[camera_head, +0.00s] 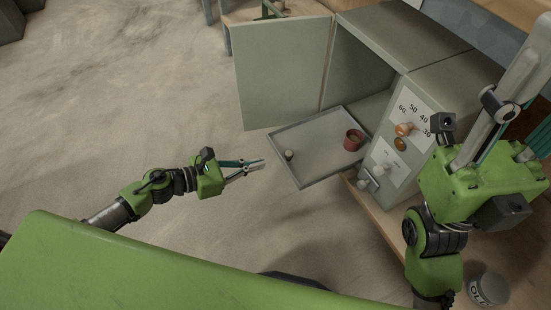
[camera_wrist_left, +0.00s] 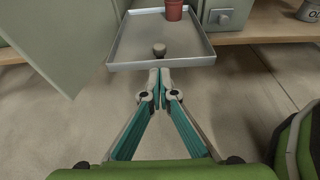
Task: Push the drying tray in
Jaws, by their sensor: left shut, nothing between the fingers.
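The drying tray (camera_head: 318,160) is a flat grey tray with a raised rim, sticking out of the open grey cabinet (camera_head: 428,45). A small round knob (camera_head: 289,154) stands near its outer edge, and a red pot (camera_head: 353,141) sits towards the cabinet end. My left gripper (camera_head: 262,163) is shut and empty, pointing at the tray's outer edge with a small gap in the head view. In the left wrist view the tray (camera_wrist_left: 190,52) lies just ahead of the closed fingertips (camera_wrist_left: 160,73). My right gripper (camera_head: 505,105) is beside the cabinet front; its fingertips are not clear.
The cabinet door (camera_head: 279,75) hangs wide open beyond the tray. A panel with numbers and knobs (camera_head: 405,128) is right of the opening. A labelled can (camera_head: 488,289) stands at the lower right. The floor (camera_head: 110,110) left of the tray is clear.

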